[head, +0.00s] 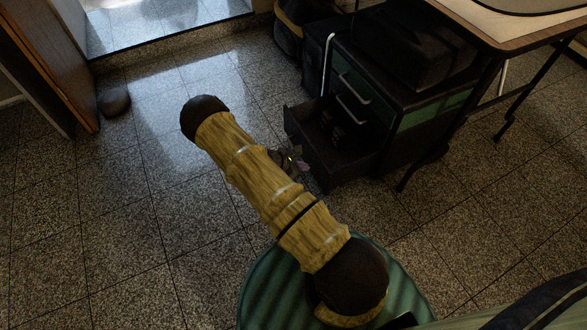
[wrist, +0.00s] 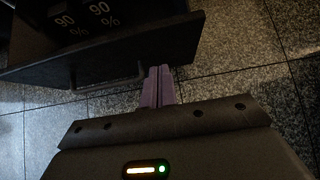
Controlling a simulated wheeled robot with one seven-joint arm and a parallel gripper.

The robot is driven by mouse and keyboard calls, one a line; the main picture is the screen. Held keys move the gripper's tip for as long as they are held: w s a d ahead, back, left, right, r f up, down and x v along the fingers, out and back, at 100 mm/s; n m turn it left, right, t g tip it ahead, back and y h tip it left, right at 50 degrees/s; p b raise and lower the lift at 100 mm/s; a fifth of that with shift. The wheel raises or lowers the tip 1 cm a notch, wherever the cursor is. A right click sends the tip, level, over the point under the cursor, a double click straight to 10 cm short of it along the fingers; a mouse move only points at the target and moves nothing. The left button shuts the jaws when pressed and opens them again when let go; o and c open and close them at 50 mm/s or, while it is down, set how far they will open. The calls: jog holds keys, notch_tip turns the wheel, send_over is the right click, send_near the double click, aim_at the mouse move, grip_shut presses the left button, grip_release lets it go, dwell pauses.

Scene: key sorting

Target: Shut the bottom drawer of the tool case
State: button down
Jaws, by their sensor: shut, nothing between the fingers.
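The tool case (head: 433,110) is a dark cabinet with a green side, under the table's edge in the head view. Its bottom drawer (head: 303,147) is pulled out toward the left. In the wrist view the dark drawer front (wrist: 165,47) crosses the upper left, with a thin bar handle (wrist: 112,82) on it. My gripper (wrist: 159,72) has two purple fingers, shut together and empty. The fingertips are at the drawer front beside the handle's right end; I cannot tell whether they touch. In the head view my gripper (head: 303,165) is partly hidden by my arm.
Dark items marked "90 %" (wrist: 82,22) lie in the drawer. Two upper drawers with bar handles (head: 353,88) look shut. A black case (head: 415,45) sits on top. A table leg (head: 447,125) stands to the right.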

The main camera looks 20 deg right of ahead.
aim_at(319, 163)
jog(key=d+b, duration=0.1)
jog(key=d, duration=0.2)
jog(key=shift+d+f+b, duration=0.15)
jog(key=shift+d+b, duration=0.15)
jog(key=shift+d, duration=0.3)
jog(key=shift+w, duration=0.15)
